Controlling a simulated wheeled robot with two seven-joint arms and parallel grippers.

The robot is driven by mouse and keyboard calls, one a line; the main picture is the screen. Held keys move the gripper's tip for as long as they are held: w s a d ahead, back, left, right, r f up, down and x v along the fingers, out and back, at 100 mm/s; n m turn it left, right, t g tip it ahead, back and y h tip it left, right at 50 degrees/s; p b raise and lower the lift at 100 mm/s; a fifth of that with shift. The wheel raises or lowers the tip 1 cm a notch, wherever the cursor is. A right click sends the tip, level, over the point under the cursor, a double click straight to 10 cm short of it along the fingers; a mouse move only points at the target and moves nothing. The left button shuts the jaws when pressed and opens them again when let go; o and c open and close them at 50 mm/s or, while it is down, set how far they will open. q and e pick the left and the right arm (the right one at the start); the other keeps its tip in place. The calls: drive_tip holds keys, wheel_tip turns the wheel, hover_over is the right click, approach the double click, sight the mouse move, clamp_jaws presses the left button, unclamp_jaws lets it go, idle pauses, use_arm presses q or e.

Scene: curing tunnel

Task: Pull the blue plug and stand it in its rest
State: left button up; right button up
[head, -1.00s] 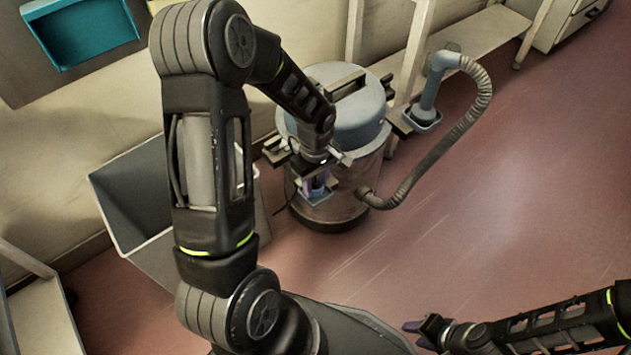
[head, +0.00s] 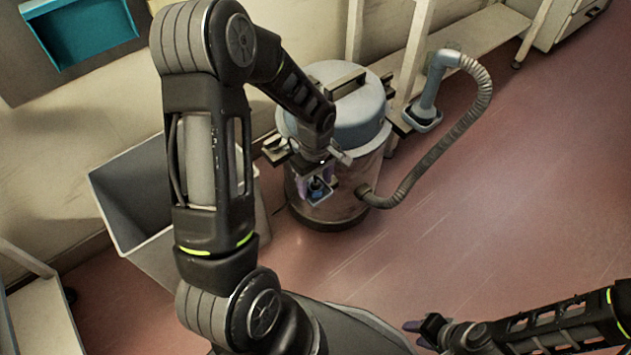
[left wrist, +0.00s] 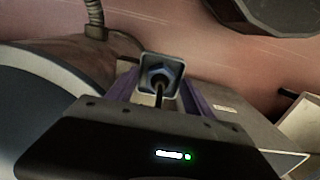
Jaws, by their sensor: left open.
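The blue plug (head: 317,187) stands in a pale blue, square-rimmed cup (head: 325,200) low on the near side of a round drum. In the left wrist view the plug (left wrist: 159,76) sits inside the square cup (left wrist: 178,68), with a dark cable coming out towards my wrist. My left gripper (head: 316,177) is open just above the plug. Its purple fingers lie on either side of the cup in the wrist view and hold nothing. My right gripper (head: 412,326) is at the bottom, far from the plug; its jaw gap is not clear.
The drum (head: 350,112) has a grey-blue lid and a ribbed hose (head: 470,120) ending in a nozzle in a holder (head: 424,117). An empty grey bin (head: 135,190) stands left of it. A teal tray (head: 80,30) is on the wall. The floor at right is clear.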

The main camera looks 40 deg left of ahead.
use_arm(q)
wheel_tip(320, 180, up, 8)
drive_tip(key=shift+f+p, duration=0.1)
drive_tip(key=shift+p, duration=1)
